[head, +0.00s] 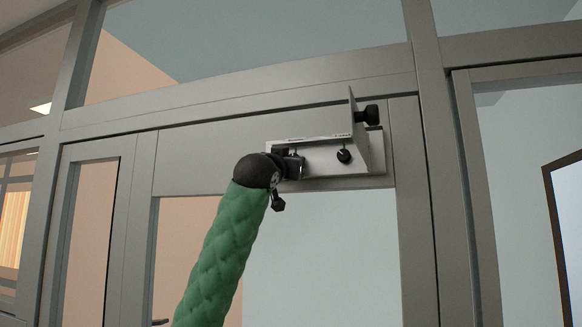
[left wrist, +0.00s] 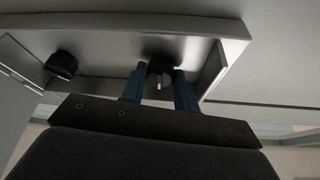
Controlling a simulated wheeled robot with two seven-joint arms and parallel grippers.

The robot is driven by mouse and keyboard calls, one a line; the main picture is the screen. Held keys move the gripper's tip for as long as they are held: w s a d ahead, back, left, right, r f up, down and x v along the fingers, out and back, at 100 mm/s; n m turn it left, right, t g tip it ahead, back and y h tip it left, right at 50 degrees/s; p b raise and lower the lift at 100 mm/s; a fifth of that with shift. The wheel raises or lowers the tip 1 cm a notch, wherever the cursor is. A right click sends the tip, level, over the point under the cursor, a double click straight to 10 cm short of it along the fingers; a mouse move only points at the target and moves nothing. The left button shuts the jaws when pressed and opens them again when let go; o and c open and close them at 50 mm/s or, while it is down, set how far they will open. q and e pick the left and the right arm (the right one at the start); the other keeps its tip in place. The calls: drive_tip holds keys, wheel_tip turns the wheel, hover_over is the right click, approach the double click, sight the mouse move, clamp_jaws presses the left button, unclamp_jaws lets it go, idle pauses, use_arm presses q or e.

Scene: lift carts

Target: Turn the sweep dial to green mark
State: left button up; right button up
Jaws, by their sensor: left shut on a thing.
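A grey door-closer box (head: 325,158) is mounted at the top of a glazed door, with its cover plate standing open. It has two black dials on one face. My left gripper (head: 290,163) is at the left dial, which it mostly hides in the head view. In the left wrist view, the blue fingers of my left gripper (left wrist: 159,88) are on both sides of this black dial (left wrist: 158,70), shut on it. A pale pointer on the dial faces the gripper. The other dial (head: 344,156) is free; it also shows in the left wrist view (left wrist: 62,65). Dial labels are too small to read. My right gripper is out of view.
A black knob (head: 368,114) sticks out at the right end of the box. The door frame (head: 432,150) and the rail above the door (head: 240,98) surround the box. Open air lies below it, before the glass.

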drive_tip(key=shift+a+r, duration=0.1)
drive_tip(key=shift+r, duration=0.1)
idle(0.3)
use_arm(q)
drive_tip(key=o, duration=1)
drive_tip(key=shift+c, duration=0.2)
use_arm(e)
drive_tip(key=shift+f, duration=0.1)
use_arm(q)
drive_tip(key=b+v, duration=0.4)
drive_tip(key=v, duration=0.3)
drive_tip(key=shift+s, duration=0.35)
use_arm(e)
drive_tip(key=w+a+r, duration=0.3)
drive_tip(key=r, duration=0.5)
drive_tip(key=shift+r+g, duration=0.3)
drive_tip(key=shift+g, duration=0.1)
use_arm(q)
drive_tip(key=shift+a+f, duration=0.15)
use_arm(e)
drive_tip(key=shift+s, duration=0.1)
